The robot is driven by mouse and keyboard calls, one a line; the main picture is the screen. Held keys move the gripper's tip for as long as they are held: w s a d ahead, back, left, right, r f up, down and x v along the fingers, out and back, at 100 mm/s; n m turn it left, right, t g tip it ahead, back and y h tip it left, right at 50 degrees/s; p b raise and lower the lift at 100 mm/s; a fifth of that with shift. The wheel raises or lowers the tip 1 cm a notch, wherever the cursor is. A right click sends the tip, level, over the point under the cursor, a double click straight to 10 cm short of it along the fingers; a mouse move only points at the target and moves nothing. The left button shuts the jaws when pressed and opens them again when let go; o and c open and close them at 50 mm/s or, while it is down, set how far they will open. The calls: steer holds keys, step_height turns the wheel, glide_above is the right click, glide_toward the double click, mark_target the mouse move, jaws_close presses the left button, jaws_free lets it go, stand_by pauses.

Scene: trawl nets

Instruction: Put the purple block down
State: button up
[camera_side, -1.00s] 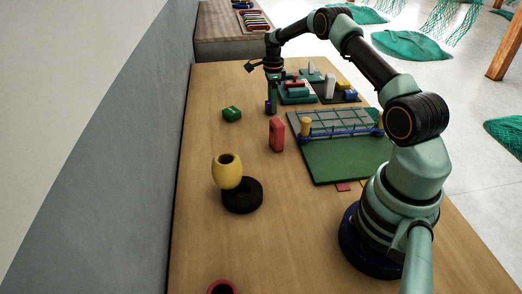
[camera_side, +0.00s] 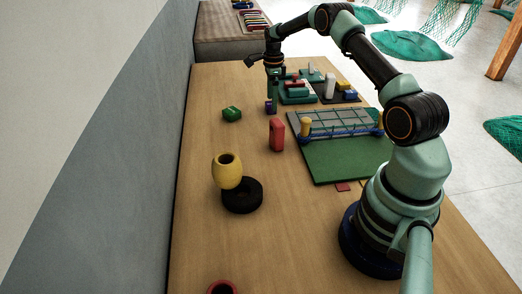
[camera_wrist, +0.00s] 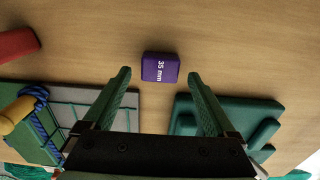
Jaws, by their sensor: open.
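The purple block (camera_wrist: 160,67) lies on the wooden table, with "35 mm" in white on its top face. In the side view the purple block (camera_side: 268,106) shows small at the foot of my gripper, partly hidden by it. My gripper (camera_wrist: 158,78) is open in the wrist view, its two green fingers spread wide. The block is beyond the fingertips in that picture, roughly centred between them, and nothing is held. In the side view my gripper (camera_side: 271,100) points down at the far part of the table.
A green block (camera_side: 231,114) and a red upright block (camera_side: 276,134) stand nearby. A green board with a net (camera_side: 345,160) and stacked teal pieces (camera_side: 297,97) lie to the right. A yellow cup (camera_side: 228,171) sits by a black ring (camera_side: 243,197). The table's left side is mostly clear.

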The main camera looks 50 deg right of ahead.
steer(key=a+r+n+t, duration=0.1)
steer(key=a+r+n, duration=0.25)
steer(key=r, duration=0.55)
steer(key=a+r+n, duration=0.2)
steer(key=a+r, duration=0.2)
steer(key=r, duration=0.6)
steer(key=s+a+r+n+t, duration=0.2)
steer(key=s+a+r+n, duration=0.1)
steer(key=s+a+n, duration=0.4)
steer(key=s+a+r+n+t, duration=0.1)
steer(key=s+a+r+n, duration=0.4)
steer(key=a, duration=0.4)
steer(key=s+a+f+n+t, duration=0.1)
steer(key=s+a+f+n, duration=0.3)
steer(key=s+a+n, duration=0.2)
steer(key=s+n, duration=0.2)
steer(key=n, duration=0.1)
steer(key=shift+f+t, duration=0.3)
steer(key=shift+f, duration=0.1)
